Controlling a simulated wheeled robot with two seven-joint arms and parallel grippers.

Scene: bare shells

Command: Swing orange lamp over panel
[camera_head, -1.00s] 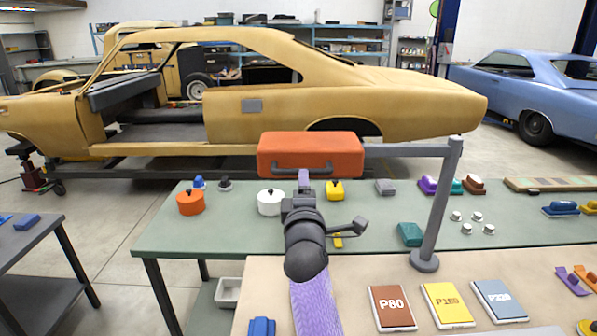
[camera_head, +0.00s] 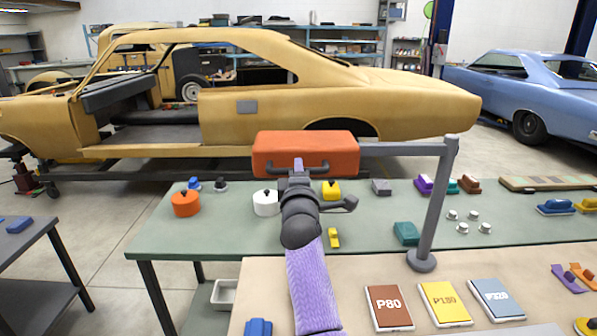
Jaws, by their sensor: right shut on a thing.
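The orange lamp (camera_head: 305,148) is a box-shaped head with a dark handle (camera_head: 262,170) along its lower front. The lamp appears in front of the tan car body (camera_head: 400,100). My left gripper is not in view.
The green table (camera_head: 160,235) holds an orange pot (camera_head: 186,204), a white pot (camera_head: 265,203), a teal block (camera_head: 406,233) and other small items. A beige bench (camera_head: 270,285) in front bears several labelled packs (camera_head: 388,307). A dark table (camera_head: 30,255) stands at left.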

